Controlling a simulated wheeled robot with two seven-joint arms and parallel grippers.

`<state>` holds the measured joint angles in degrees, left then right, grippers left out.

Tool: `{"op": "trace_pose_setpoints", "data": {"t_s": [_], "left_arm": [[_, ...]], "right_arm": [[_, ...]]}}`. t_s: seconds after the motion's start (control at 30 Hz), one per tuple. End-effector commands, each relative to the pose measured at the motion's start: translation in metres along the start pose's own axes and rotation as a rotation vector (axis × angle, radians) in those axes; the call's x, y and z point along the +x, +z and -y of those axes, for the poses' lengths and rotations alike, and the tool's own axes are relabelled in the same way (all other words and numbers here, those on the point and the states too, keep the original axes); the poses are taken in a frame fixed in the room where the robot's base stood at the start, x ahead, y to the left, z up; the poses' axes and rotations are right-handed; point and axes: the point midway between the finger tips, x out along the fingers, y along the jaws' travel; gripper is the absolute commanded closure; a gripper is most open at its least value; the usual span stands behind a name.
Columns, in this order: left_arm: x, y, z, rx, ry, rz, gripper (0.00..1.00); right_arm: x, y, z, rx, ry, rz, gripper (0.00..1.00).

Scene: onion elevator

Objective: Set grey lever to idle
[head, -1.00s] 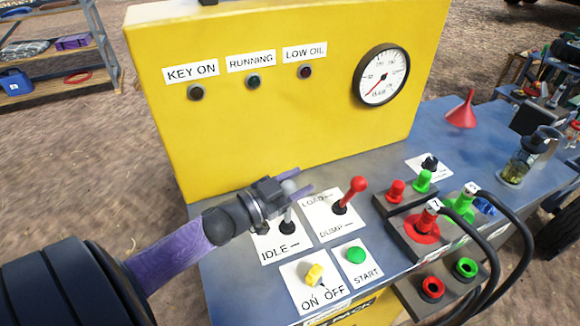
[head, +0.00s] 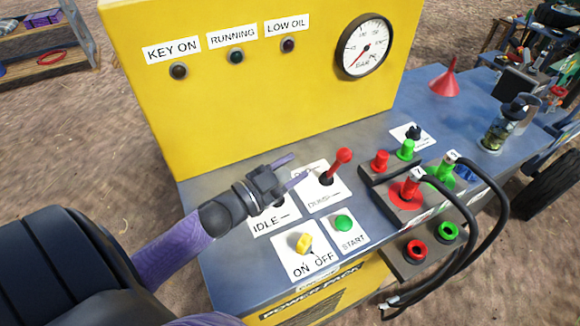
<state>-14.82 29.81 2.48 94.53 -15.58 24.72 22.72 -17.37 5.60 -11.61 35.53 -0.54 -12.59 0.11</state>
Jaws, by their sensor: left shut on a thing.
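The grey lever stands on the IDLE plate (head: 272,224) of the power pack's blue top, left of the red lever (head: 337,166). My left gripper (head: 290,171) reaches in from the left over that plate and is shut on the grey lever. The gripper hides the lever's knob and almost all of its shaft, so its exact tilt cannot be seen. The word IDLE shows just in front of the gripper. My right gripper is not in view.
The yellow panel (head: 240,110) rises behind the levers. In front are the yellow ON/OFF knob (head: 304,243) and green START button (head: 344,222). Red and green couplings with black hoses (head: 492,205) stand to the right. A red funnel (head: 446,80) is farther right.

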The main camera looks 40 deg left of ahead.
Motion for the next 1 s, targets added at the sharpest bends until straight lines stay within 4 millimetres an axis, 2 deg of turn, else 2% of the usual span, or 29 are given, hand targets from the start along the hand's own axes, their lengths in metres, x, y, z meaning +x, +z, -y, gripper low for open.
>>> {"op": "trace_pose_setpoints", "data": {"t_s": [0.03, 0.2, 0.47, 0.57, 0.9, 1.0], "left_arm": [[-0.001, 0.003, -0.004, -0.006, 0.006, 0.006, 0.49], [-0.001, 0.002, -0.003, -0.004, 0.005, 0.005, 0.17], [-0.001, 0.001, -0.002, -0.003, 0.003, 0.004, 0.17], [-0.009, 0.001, -0.002, -0.004, 0.003, 0.005, 0.17], [-0.08, 0.001, -0.002, -0.004, 0.004, 0.008, 0.17], [-0.093, 0.002, -0.002, -0.005, 0.004, 0.006, 0.17]], "right_arm": [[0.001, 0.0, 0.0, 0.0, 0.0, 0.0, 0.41], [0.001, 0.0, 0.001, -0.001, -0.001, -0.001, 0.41], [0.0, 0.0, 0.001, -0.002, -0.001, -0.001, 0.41], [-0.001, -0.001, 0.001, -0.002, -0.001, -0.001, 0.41], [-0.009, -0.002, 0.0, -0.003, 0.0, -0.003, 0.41], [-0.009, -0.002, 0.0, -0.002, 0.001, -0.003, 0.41]]}}
